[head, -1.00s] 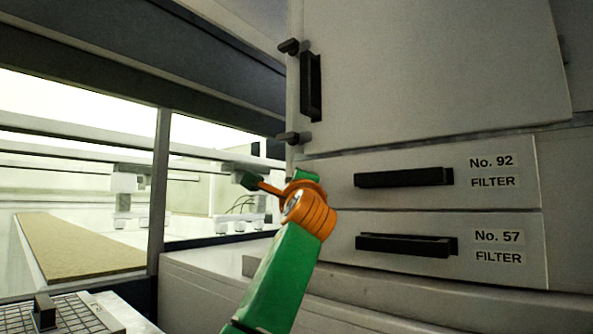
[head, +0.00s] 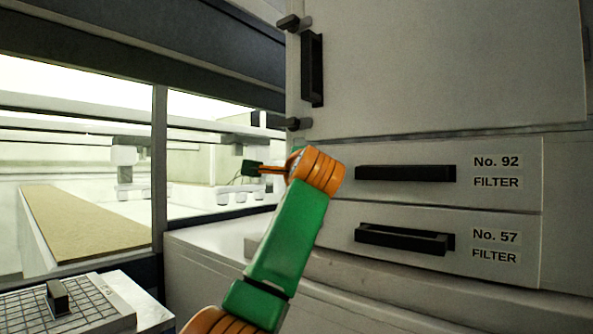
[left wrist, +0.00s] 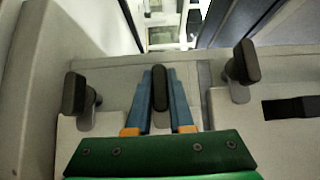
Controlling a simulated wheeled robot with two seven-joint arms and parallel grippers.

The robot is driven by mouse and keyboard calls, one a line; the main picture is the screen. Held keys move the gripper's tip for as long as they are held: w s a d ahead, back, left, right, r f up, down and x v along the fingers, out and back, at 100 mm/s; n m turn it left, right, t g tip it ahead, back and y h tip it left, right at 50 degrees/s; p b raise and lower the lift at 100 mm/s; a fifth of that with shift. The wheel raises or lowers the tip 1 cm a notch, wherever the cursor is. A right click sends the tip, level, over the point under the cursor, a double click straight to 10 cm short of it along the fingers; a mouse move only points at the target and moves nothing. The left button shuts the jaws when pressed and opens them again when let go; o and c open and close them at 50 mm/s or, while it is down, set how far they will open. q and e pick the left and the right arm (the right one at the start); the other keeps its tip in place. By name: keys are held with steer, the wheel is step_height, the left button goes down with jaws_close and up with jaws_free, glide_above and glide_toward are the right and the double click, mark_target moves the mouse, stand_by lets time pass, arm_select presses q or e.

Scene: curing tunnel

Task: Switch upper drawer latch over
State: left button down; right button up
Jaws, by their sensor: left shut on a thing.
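In the left wrist view my left gripper (left wrist: 160,72) has its two blue fingers shut on a dark, rounded latch lever (left wrist: 160,96). Which drawer this latch belongs to cannot be told from that view. The upper drawer (head: 510,200) is labelled No. 92 and has a black handle (head: 405,173). It looks closed. My right gripper is not in view.
Dark knobs stand left (left wrist: 75,93) and right (left wrist: 243,62) of the held lever. The lower drawer No. 57 has a black handle (head: 405,239). A cabinet door with a vertical handle (head: 312,70) is above. A gridded block (head: 85,312) sits at lower left.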

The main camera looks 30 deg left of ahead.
arm_select(q)
steer(key=c, duration=0.8)
jaws_free()
steer(key=shift+c, duration=0.2)
steer(key=shift+o, duration=0.2)
steer(key=shift+s+a, duration=0.1)
steer(key=shift+s+f, duration=0.1)
steer(key=shift+f, duration=0.05)
steer(key=b+v, duration=0.4)
steer(key=v, duration=0.3)
steer(key=shift+b, duration=0.4)
steer(key=shift+a, duration=0.1)
